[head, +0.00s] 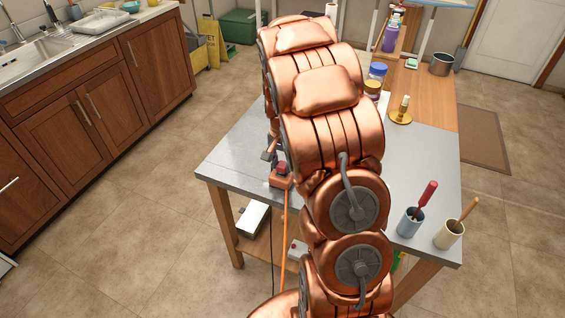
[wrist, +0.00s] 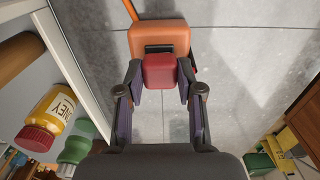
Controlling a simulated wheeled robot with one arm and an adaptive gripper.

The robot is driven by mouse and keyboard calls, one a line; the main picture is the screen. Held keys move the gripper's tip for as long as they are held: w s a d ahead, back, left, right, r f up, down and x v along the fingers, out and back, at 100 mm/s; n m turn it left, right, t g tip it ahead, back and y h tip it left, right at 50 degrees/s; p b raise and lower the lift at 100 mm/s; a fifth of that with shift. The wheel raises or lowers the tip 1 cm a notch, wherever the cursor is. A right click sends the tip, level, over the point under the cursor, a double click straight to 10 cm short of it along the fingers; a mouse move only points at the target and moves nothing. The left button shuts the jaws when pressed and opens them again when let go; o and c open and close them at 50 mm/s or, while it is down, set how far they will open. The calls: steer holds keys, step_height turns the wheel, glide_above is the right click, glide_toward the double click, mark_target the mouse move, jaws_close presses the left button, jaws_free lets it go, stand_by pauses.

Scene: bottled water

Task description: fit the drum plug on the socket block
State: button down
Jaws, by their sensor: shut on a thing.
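My gripper (wrist: 161,80) is shut on the red drum plug (wrist: 160,70), with a dark finger on each side of it. The orange socket block (wrist: 159,37) lies just beyond the plug, with a dark strip showing between them. Plug and block are lined up, but I cannot tell whether the plug is seated or only close. In the head view the red plug (head: 281,168) shows at the upper side of the orange block (head: 281,182), near the table's left side. An orange cord runs from the block. My copper arm hides most of the gripper there.
The grey table top (head: 232,163) is bare left of the block. A blue cup (head: 410,223) and a cream cup (head: 448,235), each holding a tool, stand at the right. A brass stand (head: 401,115) and a jar (head: 376,75) stand farther back. A yellow jar (wrist: 50,115) shows in the wrist view.

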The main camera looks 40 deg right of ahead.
steer(key=shift+f+b, duration=0.4)
steer(key=shift+b, duration=0.2)
stand_by(0.7)
steer(key=c, duration=0.7)
jaws_free()
steer(key=shift+o, duration=0.2)
step_height(320, 180, up, 12)
steer(key=shift+r, duration=0.1)
